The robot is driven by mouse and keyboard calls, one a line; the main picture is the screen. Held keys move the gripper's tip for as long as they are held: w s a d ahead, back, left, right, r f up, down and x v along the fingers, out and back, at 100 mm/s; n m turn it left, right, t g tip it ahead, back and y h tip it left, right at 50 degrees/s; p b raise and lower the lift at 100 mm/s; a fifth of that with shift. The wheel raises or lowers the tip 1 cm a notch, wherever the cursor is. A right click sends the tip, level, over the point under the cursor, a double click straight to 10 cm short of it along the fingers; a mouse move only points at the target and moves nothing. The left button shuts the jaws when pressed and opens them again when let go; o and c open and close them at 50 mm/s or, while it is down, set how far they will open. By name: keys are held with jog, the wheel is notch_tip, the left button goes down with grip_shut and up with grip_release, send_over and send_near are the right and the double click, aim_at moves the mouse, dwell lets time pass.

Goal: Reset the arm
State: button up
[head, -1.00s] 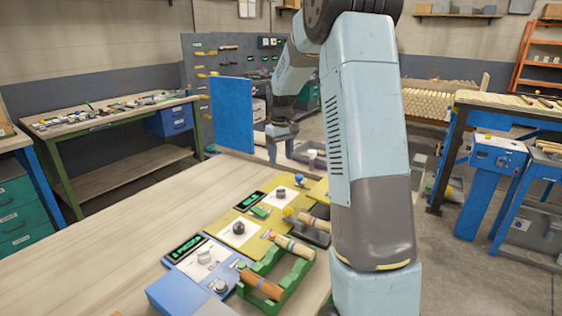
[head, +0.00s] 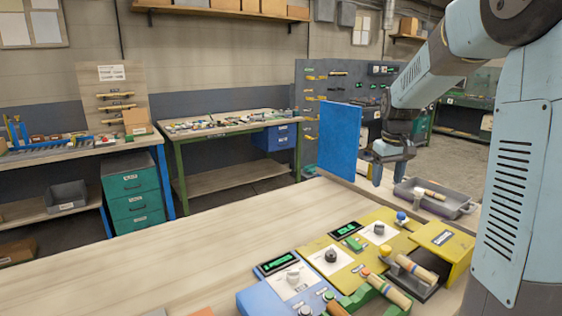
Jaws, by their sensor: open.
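My gripper (head: 388,172) is at the end of my arm, in the right half of the head view. It points down, open and empty, above the far side of the bench next to a blue upright panel (head: 340,138). The gripper is apart from the things on the bench. A grey tray (head: 462,208) with a turned wooden piece (head: 430,194) in it lies to the right of the gripper. My arm's near links fill the right edge and hide what is behind them.
On the wooden bench (head: 160,265) stand a blue box with a dial (head: 290,278), yellow boxes with dials (head: 330,256) and a yellow cover (head: 442,240). Turned pieces (head: 388,290) lie in green and dark holders at the front.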

jog(key=s+a+r+m+t, duration=0.1)
jog(key=s+a+r+t, duration=0.1)
jog(key=s, duration=1.2)
jog(key=s+a+r+m+t, duration=0.1)
jog(key=s+a, duration=0.4)
jog(key=s, duration=1)
jog(key=shift+r+t, duration=0.6)
jog(key=shift+r, duration=0.65)
jog(key=shift+c, duration=0.3)
